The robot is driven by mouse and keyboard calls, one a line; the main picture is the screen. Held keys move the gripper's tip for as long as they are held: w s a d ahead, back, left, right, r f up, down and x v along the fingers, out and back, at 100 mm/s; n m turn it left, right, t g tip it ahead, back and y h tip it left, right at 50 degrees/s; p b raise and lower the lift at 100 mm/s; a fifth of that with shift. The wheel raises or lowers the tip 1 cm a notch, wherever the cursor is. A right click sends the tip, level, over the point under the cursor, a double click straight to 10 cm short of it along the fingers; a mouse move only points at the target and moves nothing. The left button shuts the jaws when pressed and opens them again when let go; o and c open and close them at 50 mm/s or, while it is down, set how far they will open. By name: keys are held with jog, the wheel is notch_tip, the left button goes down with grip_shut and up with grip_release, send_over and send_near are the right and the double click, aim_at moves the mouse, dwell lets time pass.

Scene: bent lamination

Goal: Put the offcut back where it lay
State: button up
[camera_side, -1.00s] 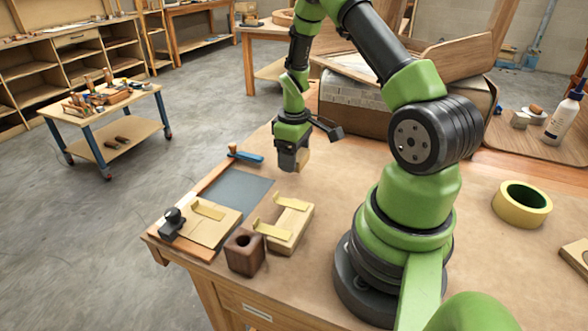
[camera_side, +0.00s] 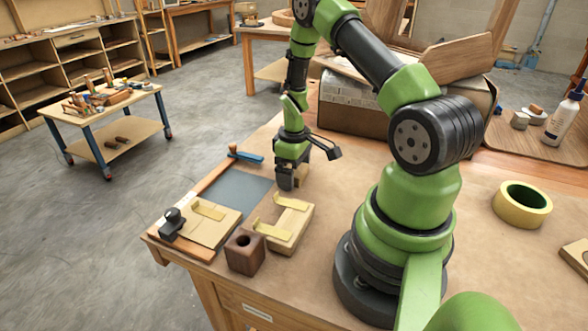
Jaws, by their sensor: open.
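The offcut appears to be the small light wooden block (camera_side: 302,175) beside my gripper's fingers, low at the bench top. My gripper (camera_side: 287,184) points down and is open. Its dark fingers cover part of the block, so I cannot tell whether they still touch it. The bench top (camera_side: 345,185) is brown, and the block seems to be at its surface.
A grey-blue mat (camera_side: 238,188) lies left of my gripper. In front are a light block with yellow strips (camera_side: 288,232), a dark block with a hole (camera_side: 244,254) and a board with a black knob (camera_side: 172,222). A tape roll (camera_side: 508,217) lies right.

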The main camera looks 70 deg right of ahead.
notch_tip(320, 180, up, 12)
jog(key=a+r+m+t, duration=0.2)
jog(key=a+r+t, duration=0.1)
jog(key=a+r, duration=0.8)
jog(key=s+a+r+m+t+y, duration=0.2)
jog(key=s+a+r+t, duration=0.2)
jog(key=s+a+r, duration=0.4)
jog(key=s+a, duration=0.2)
jog(key=shift+s+a, duration=0.25)
jog(key=shift+s, duration=0.05)
